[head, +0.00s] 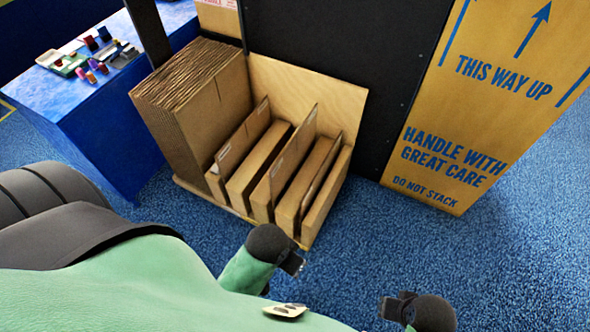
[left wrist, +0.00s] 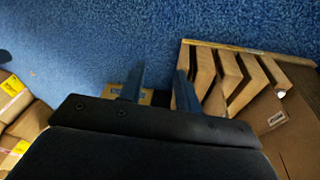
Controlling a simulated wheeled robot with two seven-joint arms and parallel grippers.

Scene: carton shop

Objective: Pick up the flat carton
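Flat brown cartons stand on edge in a wooden rack (head: 330,95). A thick bundle of them (head: 190,110) fills its left end, and single flat cartons (head: 292,152) stand apart between dividers to the right. The left wrist view shows the rack's slots and panels (left wrist: 245,85) on the right. My left gripper (head: 293,264) is in front of the rack, below its front edge in the picture, touching no carton. Its two fingers (left wrist: 158,88) are apart with no carton held. My right gripper (head: 390,307) is at the lower right over the carpet, and its fingers are too small to judge.
A blue-covered table (head: 100,110) with small items stands left of the rack. A tall carton (head: 480,100) with printed handling words stands right, beside a black panel (head: 340,45). Blue carpet (head: 360,225) is clear in front. Taped boxes (left wrist: 20,115) show in the left wrist view.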

